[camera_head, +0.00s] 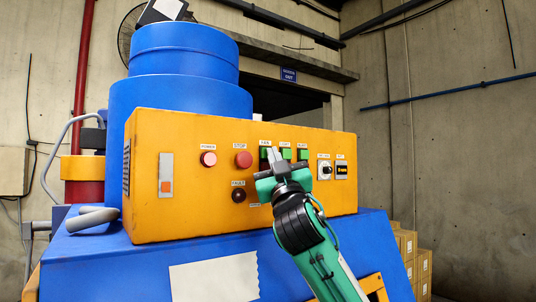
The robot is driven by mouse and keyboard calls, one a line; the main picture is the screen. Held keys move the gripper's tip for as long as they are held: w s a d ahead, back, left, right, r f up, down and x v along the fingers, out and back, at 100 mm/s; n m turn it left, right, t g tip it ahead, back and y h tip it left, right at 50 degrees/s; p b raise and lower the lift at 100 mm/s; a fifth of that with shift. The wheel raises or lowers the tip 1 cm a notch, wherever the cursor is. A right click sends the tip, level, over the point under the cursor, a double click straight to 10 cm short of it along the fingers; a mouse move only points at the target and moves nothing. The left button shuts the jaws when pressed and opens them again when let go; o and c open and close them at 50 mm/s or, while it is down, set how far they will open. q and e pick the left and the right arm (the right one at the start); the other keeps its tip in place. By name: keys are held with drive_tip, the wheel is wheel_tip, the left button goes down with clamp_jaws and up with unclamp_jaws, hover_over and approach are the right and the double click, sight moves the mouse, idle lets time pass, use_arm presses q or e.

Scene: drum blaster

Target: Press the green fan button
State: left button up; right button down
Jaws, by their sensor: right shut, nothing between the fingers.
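The orange control box (200,220) sits on the blue machine and faces me. It carries a row of labelled controls. The green fan button (265,152), under a label that seems to read "FAN", is the leftmost of the green buttons. My right gripper (272,154) is shut and empty, with its fingertips in front of the panel at this button, partly covering it. I cannot tell whether the fingertips touch it. My left gripper is not in view.
A red stop button (243,160), a pinkish power button (208,159) and a dark fault lamp (239,196) are to the left. A dial (325,170) and a small display (342,170) are at the right.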

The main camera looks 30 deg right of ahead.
drive_tip(key=shift+w, duration=0.2)
drive_tip(key=shift+s, duration=0.1)
idle(0.4)
drive_tip(key=shift+s+d, duration=0.1)
drive_tip(key=shift+s, duration=0.65)
drive_tip(key=s+b, duration=0.1)
drive_tip(key=s, duration=0.4)
drive_tip(key=shift+d, duration=0.15)
idle(0.8)
